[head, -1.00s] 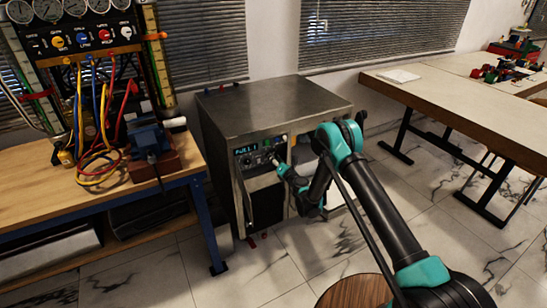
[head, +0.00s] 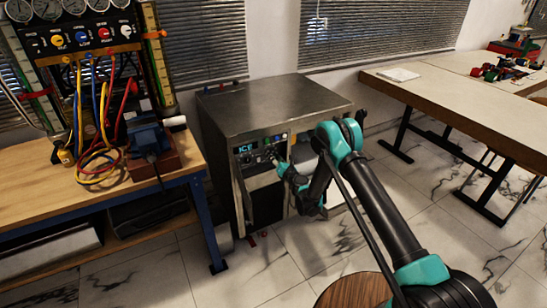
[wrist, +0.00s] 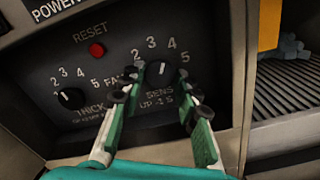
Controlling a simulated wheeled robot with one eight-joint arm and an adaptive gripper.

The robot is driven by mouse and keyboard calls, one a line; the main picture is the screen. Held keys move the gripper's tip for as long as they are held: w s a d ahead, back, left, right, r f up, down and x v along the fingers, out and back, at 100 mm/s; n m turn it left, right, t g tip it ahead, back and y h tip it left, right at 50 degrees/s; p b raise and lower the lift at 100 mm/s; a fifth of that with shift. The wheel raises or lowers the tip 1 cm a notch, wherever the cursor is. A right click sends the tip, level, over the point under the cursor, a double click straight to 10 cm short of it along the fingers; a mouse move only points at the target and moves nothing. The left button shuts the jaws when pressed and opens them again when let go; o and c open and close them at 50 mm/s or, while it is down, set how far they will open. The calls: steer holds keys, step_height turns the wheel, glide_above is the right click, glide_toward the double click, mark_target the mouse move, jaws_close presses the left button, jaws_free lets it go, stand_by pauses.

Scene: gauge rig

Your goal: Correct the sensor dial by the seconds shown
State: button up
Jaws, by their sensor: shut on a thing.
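The sensor dial (wrist: 158,73) is a round black knob on the dark panel in the wrist view. Its white mark points up, between 3 and 4. The label under it reads "SENS" and "UP" with smaller characters I cannot read surely. My gripper (wrist: 157,80) has its teal fingers on either side of this knob and is shut on it; the contact is partly hidden. In the head view my gripper (head: 278,162) is at the panel front. The lit display (head: 246,149) above the dials appears to read "ICE".
The thickness dial (wrist: 70,97) is left of the sensor dial, its mark up-left. A red reset button (wrist: 97,50) is above. The steel machine (head: 270,100) stands between a workbench (head: 60,175) with hoses and a vise and a pale table (head: 470,110).

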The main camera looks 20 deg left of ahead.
steer(key=n, duration=1.3)
steer(key=shift+n, duration=0.5)
steer(key=o, duration=1.2)
steer(key=shift+d, duration=0.1)
steer(key=shift+c, duration=0.2)
steer(key=shift+m, duration=0.3)
